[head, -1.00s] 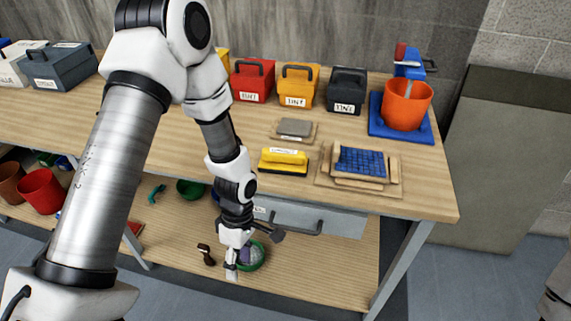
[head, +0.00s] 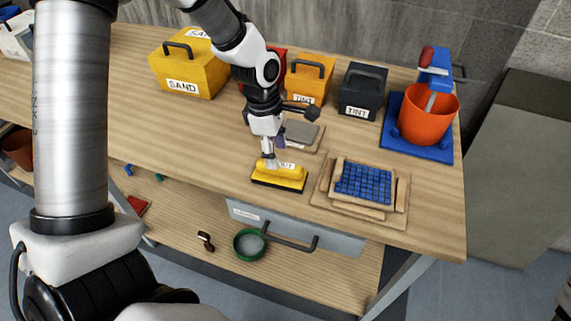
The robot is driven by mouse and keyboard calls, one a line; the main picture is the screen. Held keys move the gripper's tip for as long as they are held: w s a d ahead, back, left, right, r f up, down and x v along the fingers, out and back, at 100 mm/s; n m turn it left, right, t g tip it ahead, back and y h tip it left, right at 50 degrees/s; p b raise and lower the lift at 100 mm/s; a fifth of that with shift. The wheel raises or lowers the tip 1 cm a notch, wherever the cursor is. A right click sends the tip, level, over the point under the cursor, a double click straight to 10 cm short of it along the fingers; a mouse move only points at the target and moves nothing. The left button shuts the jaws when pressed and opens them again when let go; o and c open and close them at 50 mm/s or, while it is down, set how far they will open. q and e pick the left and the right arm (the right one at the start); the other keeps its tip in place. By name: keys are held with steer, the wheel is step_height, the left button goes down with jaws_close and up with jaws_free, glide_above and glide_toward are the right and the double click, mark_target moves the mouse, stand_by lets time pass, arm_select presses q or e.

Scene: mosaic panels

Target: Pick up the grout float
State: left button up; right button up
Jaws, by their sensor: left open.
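The grout float (head: 285,178) is a yellow block with a pale label on top and a dark base. It lies flat on the wooden workbench (head: 200,135), left of the tile panel. My left gripper (head: 269,160) is open and points down at the float's left part from above. Its fingertips overlap the float's top edge in the head view; I cannot tell whether they touch it. The gripper hides a little of the float's back left part. My right gripper is not in view.
A blue mosaic panel (head: 363,184) on boards lies right of the float. A grey slab (head: 298,131) lies behind it. Toolboxes, including a yellow one (head: 190,72), stand along the back. An orange bucket (head: 428,118) stands at right. A drawer (head: 300,233) is below the bench edge.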

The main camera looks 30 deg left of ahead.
mark_target(280, 163)
arm_select(q)
steer(key=f, duration=0.3)
steer(key=f+p, duration=0.1)
steer(key=f, duration=0.1)
steer(key=shift+w+d+f, duration=0.2)
steer(key=shift+w+d, duration=0.05)
steer(key=shift+d, duration=0.1)
steer(key=shift+w+f, duration=0.15)
steer(key=shift+s+r, duration=0.25)
steer(key=shift+s, duration=0.05)
steer(key=c, duration=0.3)
jaws_close()
